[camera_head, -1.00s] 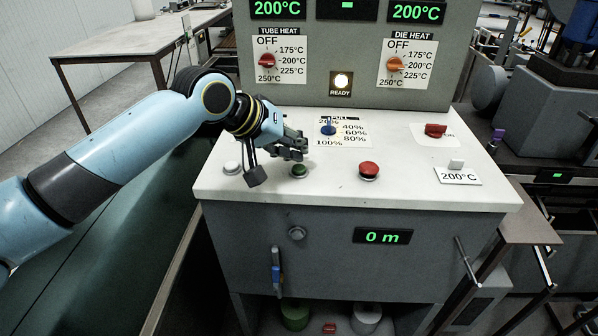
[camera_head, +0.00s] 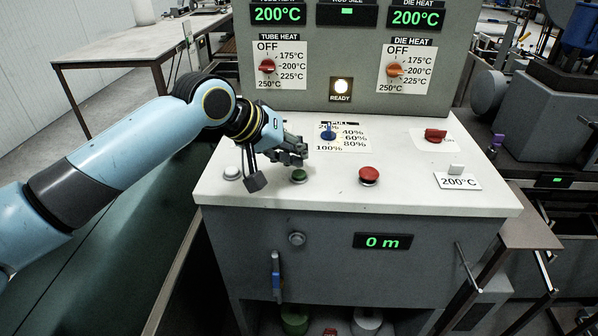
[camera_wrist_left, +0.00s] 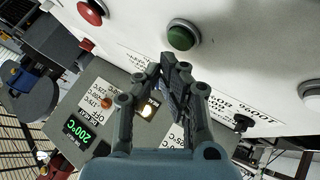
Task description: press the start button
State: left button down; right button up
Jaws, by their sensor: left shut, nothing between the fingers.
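The green start button (camera_head: 299,175) sits in a grey ring on the white top of the machine. It also shows in the left wrist view (camera_wrist_left: 181,36), just beyond my fingertips. My left gripper (camera_head: 297,156) is shut and empty, just behind and above the green button in the head view; it also shows in the left wrist view (camera_wrist_left: 172,70). A small gap seems to part the fingertips from the button; I cannot tell its height. My right gripper is in neither view.
A red button (camera_head: 368,175) stands right of the green one, and a white button (camera_head: 232,172) left. A blue knob (camera_head: 328,132) is behind. A red switch (camera_head: 435,135) and a 200°C card (camera_head: 458,181) lie right. The upright panel (camera_head: 350,60) rises behind the top.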

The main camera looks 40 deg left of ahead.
pick_arm(q)
jog(key=shift+f, duration=0.15)
jog(key=shift+f, duration=0.25)
dwell(0.5)
jog(key=shift+f, duration=0.6)
dwell(0.3)
dwell(0.4)
jog(key=shift+r+p, duration=1)
jog(key=shift+p, duration=0.3)
